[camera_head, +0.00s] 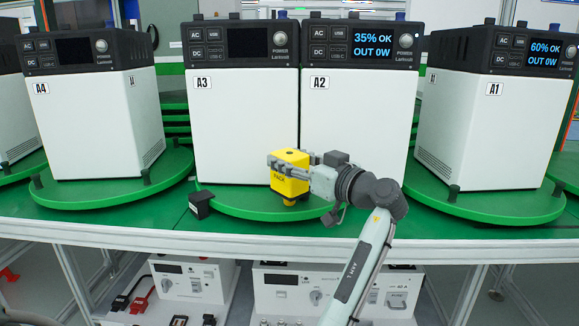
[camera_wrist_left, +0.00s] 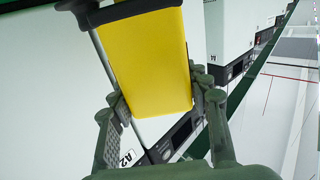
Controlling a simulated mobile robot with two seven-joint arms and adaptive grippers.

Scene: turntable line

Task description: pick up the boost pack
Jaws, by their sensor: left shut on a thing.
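The boost pack (camera_head: 291,184) is a small yellow block with dark lettering on its front. It is in front of the white units A3 (camera_head: 243,125) and A2 (camera_head: 345,125), over the front part of their green turntable. My left gripper (camera_head: 287,167) is shut on the boost pack. In the left wrist view the yellow pack (camera_wrist_left: 145,60) sits between the two fingers (camera_wrist_left: 162,100). Whether its underside touches the turntable cannot be told. My right gripper is not in view.
Unit A4 (camera_head: 95,120) stands on a turntable at left, unit A1 (camera_head: 480,125) on one at right. A small black block (camera_head: 201,204) sits left of the pack. Lit screens show on A2 and A1. White boxes (camera_head: 190,280) stand below the table.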

